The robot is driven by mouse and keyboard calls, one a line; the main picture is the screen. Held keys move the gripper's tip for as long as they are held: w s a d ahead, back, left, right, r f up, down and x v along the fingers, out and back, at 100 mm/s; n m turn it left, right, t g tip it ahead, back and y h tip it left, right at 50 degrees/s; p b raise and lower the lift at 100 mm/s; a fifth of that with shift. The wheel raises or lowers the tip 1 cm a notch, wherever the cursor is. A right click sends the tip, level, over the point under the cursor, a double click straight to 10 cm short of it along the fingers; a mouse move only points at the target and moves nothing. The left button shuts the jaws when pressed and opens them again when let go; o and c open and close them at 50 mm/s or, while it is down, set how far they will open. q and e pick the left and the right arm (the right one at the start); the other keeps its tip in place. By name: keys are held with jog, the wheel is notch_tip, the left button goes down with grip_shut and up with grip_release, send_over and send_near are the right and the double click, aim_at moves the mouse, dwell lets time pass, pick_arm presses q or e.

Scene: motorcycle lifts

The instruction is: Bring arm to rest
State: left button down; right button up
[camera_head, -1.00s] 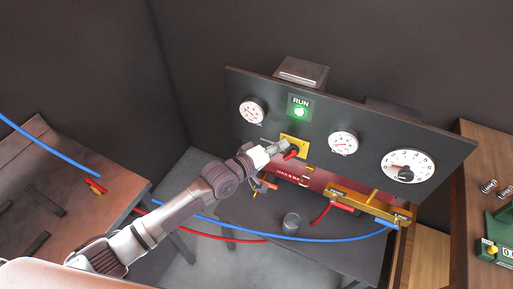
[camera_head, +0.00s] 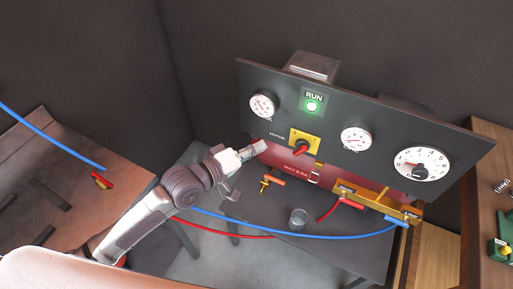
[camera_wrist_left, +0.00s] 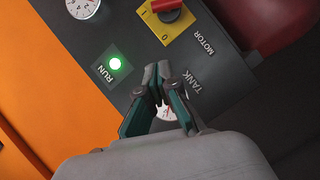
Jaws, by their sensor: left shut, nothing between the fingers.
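My left gripper (camera_head: 257,147) is in front of the dark control panel (camera_head: 281,88), left of the yellow motor switch plate (camera_head: 316,138) with its red knob (camera_head: 302,147). It is shut and empty, apart from the switch. In the left wrist view its fingertips (camera_wrist_left: 158,68) meet over the panel, partly covering a gauge, with the yellow switch (camera_wrist_left: 172,22) beyond them. The green RUN lamp (camera_head: 312,106) is lit, and it also glows in the left wrist view (camera_wrist_left: 115,64). My right gripper is not in view.
A blue hose (camera_head: 300,236) and a red hose (camera_head: 215,232) run below the panel. A metal cup (camera_head: 298,218) stands on the dark bench (camera_head: 262,211). A wooden table (camera_head: 66,160) is at left, and a wooden shelf (camera_head: 490,150) at right.

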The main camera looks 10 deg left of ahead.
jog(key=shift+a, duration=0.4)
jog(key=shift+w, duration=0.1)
